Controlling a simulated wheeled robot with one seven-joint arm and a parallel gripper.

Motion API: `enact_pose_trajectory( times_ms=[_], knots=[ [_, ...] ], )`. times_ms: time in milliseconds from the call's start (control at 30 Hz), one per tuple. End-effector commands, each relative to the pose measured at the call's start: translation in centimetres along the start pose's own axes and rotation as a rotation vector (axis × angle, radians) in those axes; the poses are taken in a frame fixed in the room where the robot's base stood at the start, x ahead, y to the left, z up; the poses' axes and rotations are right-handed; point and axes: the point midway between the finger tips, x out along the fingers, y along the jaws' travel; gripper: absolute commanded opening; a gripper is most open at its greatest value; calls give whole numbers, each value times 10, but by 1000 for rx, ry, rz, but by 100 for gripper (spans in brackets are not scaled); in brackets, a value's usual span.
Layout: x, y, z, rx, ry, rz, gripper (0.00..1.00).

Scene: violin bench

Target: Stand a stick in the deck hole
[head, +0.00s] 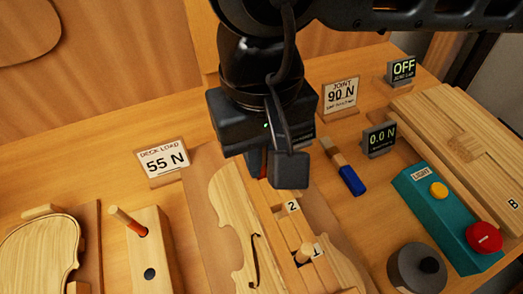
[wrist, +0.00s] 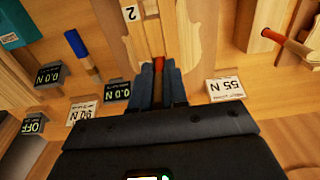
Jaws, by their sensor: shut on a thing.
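My gripper (wrist: 159,84) is shut on a thin wooden stick with a red end (wrist: 159,64), seen in the wrist view. In the head view my gripper (head: 268,172) hangs over the far part of the pale violin body (head: 231,213), and the stick is mostly hidden behind it. A light peg (head: 305,252) stands by label 1. I cannot see the deck hole under the stick, nor tell whether the stick touches the deck. A second red-banded stick (head: 128,222) leans in a wooden block (head: 156,248) beside an empty hole.
A blue-handled brush (head: 345,171) lies right of my gripper. A teal button box (head: 441,217), a dark round pot (head: 416,269) and board B (head: 460,140) fill the right. A 55 N sign (head: 163,162), a 90 N sign (head: 340,95) and a 0.0 N display (head: 379,139) stand behind.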

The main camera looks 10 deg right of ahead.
Motion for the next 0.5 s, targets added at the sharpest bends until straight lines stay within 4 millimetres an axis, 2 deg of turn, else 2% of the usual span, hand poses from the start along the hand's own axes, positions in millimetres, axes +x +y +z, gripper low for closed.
enact_pose_trajectory(
  times_ms=[500],
  knots=[
    [8, 0, 0, -1, 0, 0, 0]
  ],
)
